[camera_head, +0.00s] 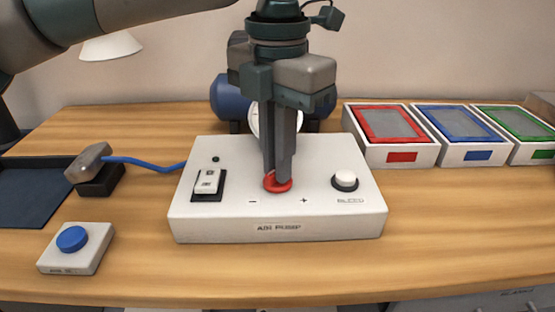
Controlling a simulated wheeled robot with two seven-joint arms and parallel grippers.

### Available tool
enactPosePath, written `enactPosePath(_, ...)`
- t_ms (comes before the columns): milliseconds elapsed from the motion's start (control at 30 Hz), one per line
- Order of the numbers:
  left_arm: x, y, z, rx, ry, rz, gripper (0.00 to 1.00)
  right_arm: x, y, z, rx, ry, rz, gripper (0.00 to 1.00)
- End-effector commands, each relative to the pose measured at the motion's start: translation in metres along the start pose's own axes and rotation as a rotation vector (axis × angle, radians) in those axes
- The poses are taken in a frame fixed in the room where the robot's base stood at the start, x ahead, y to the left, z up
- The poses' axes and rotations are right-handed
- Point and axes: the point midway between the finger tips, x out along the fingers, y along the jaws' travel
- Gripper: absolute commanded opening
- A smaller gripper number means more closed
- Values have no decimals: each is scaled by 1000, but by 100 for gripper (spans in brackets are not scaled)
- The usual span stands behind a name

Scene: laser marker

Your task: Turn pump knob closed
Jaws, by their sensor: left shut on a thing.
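The air pump (330,221) is a white box on the wooden table, with a label on its front. Its red knob (278,185) sits on the top face between a minus and a plus mark. My left gripper (277,180) points straight down and is shut on the red knob, whose rim shows around the fingertips. How far the knob is turned is hidden by the fingers. A white rocker switch (208,182) is left of the knob and a white round button (345,179) is right of it. My right gripper is not in view.
A blue tank (226,100) with a gauge stands behind the pump, partly hidden by my gripper. Trays with red (392,124), blue (458,123) and green (520,122) rims stand at right. A blue button box (72,238) and a grey-headed tool (90,160) with a blue hose are at left.

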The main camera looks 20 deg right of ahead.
Motion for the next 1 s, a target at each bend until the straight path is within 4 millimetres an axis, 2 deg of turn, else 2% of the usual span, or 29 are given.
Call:
enactPosePath(400,-1,1,0,-10,-3,0,0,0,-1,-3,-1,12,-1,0)
enactPosePath(433,-1,1,0,-10,-3,0,16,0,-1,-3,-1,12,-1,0)
enactPosePath(500,-1,1,0,-9,-2,0,27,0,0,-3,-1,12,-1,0)
enactPosePath(1000,-2,0,0,-7,-1,0,27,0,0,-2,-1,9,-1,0)
